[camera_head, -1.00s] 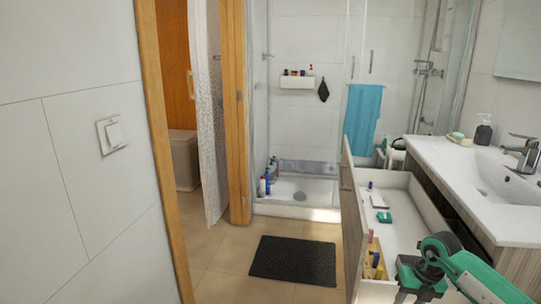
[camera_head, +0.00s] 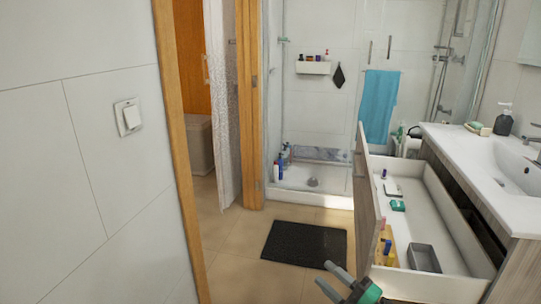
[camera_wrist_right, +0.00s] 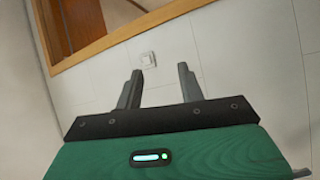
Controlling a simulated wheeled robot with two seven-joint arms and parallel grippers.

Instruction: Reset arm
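My right gripper (camera_head: 325,275) is at the bottom of the head view, left of the open drawer's front and in front of the dark mat. It is green with grey fingers. In the right wrist view its two fingers (camera_wrist_right: 160,78) stand apart with nothing between them. They point towards the wall with the light switch (camera_wrist_right: 148,60). The fingers touch nothing that I can see. My left gripper is not in view.
The pulled-out drawer (camera_head: 447,228) holds a grey tray (camera_head: 424,257), a wooden organiser (camera_head: 378,255) with small items, and a green item (camera_head: 397,205). The washbasin counter (camera_head: 462,143) is at the right. The floor around the dark mat (camera_head: 305,240) is clear.

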